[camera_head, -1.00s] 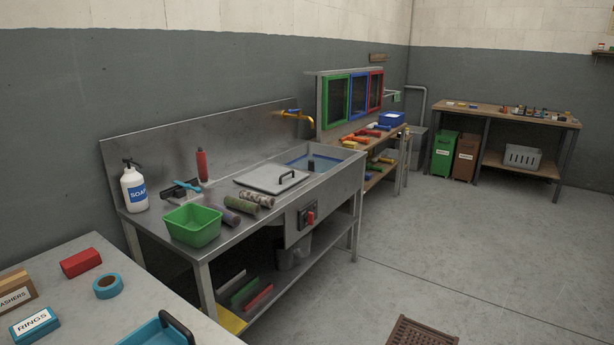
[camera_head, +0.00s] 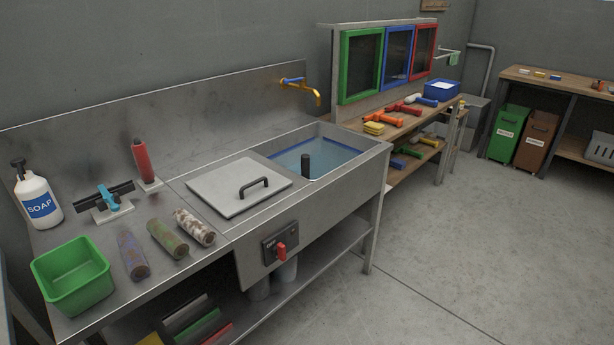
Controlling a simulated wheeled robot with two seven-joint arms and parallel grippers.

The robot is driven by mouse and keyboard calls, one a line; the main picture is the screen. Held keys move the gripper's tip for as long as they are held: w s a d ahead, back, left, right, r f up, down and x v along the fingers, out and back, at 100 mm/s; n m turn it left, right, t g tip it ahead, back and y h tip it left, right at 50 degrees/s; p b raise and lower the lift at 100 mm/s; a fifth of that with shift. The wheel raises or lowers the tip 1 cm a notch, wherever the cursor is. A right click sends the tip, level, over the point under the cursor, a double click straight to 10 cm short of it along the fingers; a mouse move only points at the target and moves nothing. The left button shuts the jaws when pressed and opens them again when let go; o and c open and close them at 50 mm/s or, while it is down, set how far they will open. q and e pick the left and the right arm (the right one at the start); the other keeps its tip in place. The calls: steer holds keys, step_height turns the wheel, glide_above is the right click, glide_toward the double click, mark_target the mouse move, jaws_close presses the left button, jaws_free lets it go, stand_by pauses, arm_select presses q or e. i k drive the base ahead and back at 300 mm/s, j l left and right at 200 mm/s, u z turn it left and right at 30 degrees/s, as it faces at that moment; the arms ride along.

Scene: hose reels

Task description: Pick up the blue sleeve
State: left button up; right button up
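A blue sleeve (camera_head: 133,255) with brownish stains lies on the steel counter (camera_head: 75,240), right of the green bin (camera_head: 73,276). A green stained sleeve (camera_head: 168,239) and a white-and-brown sleeve (camera_head: 194,227) lie to its right, spaced slightly apart. A red sleeve (camera_head: 142,161) stands upright on a small base behind them. Neither of my grippers is in view.
A soap bottle (camera_head: 38,197) and a black stand with a blue clamp (camera_head: 106,198) are at the counter's back left. A lid (camera_head: 225,190) covers part of the sink; water (camera_head: 325,157) shows beside it. The floor (camera_head: 465,240) at right is clear.

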mark_target(137, 267)
steer(key=i+l+u, duration=0.15)
steer(key=u, duration=1.1)
steer(key=i+l, duration=0.1)
steer(key=l+u, duration=0.1)
steer(key=l, duration=0.2)
steer(key=i, duration=0.05)
